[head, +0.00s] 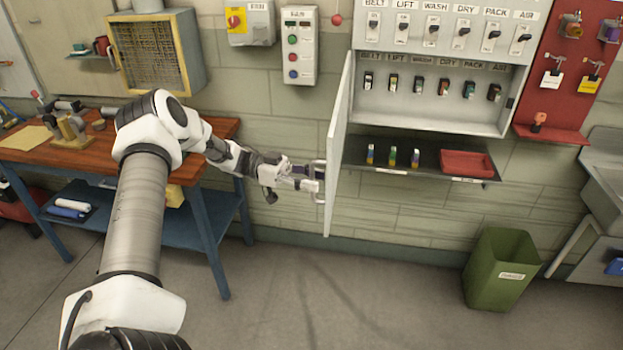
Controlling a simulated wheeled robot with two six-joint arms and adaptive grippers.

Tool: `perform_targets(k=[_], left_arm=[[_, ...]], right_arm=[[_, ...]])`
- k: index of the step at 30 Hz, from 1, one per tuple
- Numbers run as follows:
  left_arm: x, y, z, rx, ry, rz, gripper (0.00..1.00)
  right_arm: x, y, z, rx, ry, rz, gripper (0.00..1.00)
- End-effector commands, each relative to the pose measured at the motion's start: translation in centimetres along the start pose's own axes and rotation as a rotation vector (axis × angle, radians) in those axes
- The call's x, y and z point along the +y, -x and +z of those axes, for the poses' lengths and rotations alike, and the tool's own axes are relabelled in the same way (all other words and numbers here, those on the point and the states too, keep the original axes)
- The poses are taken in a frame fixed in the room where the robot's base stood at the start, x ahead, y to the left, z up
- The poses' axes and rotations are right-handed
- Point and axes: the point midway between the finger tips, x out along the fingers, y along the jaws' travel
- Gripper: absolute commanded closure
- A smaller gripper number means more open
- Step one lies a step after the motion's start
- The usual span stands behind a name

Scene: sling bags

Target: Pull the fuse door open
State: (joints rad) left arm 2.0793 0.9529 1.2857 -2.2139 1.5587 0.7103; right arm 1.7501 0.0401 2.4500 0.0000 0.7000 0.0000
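The fuse door (339,150) is a thin white panel hinged at the left side of the grey fuse cabinet (437,117). It stands swung open, seen nearly edge-on, with the cabinet inside exposed. Its handle (319,182) is on the door's left face. My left gripper (312,178) is at the handle, with its fingers pointing right. The fingers and handle overlap, so I cannot tell whether they are closed around it. My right gripper is not in view.
A row of fuses hangs in the cabinet above a dark shelf (400,160) with a red tray (467,163). A wooden workbench (90,153) stands at left, a green bin (500,270) at right. The floor below the door is clear.

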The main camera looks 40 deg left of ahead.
Motion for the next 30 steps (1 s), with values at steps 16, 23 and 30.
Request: perform_targets(k=[16,23,30], left_arm=[[0.0,7.5,0.1,-0.002,-0.002,-0.005,0.63],[0.0,11.6,0.1,-0.001,0.000,-0.002,0.63],[0.0,12.1,0.0,0.001,-0.001,0.000,0.63]], right_arm=[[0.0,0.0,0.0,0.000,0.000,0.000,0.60],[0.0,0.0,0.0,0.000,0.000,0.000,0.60],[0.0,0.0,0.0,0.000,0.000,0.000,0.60]])
